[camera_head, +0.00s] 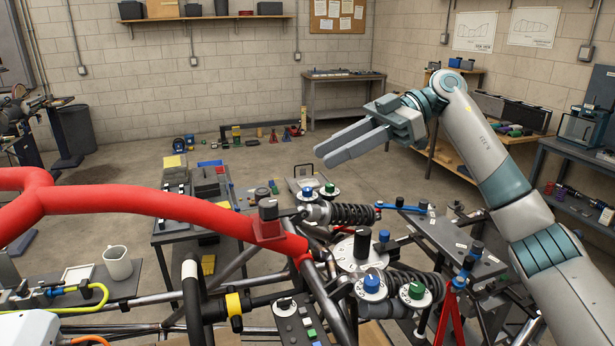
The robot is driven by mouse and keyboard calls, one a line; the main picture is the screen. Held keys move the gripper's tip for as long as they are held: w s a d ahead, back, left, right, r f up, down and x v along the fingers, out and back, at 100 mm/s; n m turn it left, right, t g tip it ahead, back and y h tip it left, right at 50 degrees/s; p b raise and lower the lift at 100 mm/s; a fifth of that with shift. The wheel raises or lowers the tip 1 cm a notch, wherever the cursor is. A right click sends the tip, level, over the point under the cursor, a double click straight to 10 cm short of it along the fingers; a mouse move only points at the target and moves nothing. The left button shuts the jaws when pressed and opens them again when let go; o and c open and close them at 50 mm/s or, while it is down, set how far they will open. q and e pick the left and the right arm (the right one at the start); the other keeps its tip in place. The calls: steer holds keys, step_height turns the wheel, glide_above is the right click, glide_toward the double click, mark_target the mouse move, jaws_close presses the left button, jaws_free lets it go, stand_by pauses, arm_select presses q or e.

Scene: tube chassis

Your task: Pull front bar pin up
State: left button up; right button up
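A thick red bar (140,200) runs in from the left and ends near the middle of the tube chassis. I cannot tell for certain that this is the front bar pin. My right gripper (321,157) is in the air above and to the right of the knob, well apart from it. Its two grey fingers point left and hold nothing that I can see; their gap is hard to judge. My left gripper is not in view.
Coil-spring shocks (352,214) with blue and green knobs and a round plate with a black post (362,244) lie right of the bar's end. A white mug (117,262) stands at the left. Side tables with parts surround the chassis. The floor behind is mostly clear.

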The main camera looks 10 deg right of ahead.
steer(key=shift+b+v, duration=0.55)
steer(key=shift+v, duration=1.95)
steer(key=shift+s+f, duration=0.1)
steer(key=shift+s, duration=0.05)
